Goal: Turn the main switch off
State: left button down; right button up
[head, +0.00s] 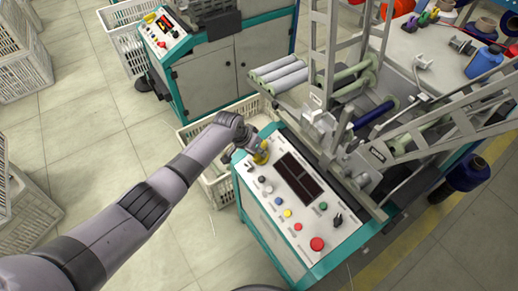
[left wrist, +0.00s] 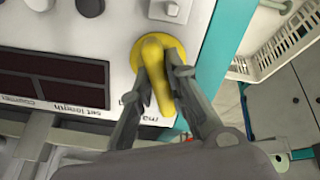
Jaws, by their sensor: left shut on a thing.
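The main switch (head: 261,158) is a yellow rotary knob at the far left corner of the white control panel (head: 308,217). In the left wrist view the yellow switch (left wrist: 152,50) has a round base and a raised handle bar. My left gripper (head: 257,148) reaches down to it from the left. In the left wrist view its two fingers (left wrist: 160,88) are closed on either side of the handle. The printed label beside the switch is partly hidden by a finger.
The panel also carries a dark display (head: 299,177), a red button (head: 317,243), a green button (head: 323,206) and several small knobs. The winding machine's metal frame (head: 330,75) rises to the right. A white crate (head: 215,185) stands behind the panel.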

pick_arm(q)
jog(key=shift+w+r+n, duration=0.1)
jog(key=shift+n, duration=0.4)
jog(key=c, duration=1.6)
grip_release()
jog(key=shift+o, duration=0.2)
jog(key=v, duration=1.2)
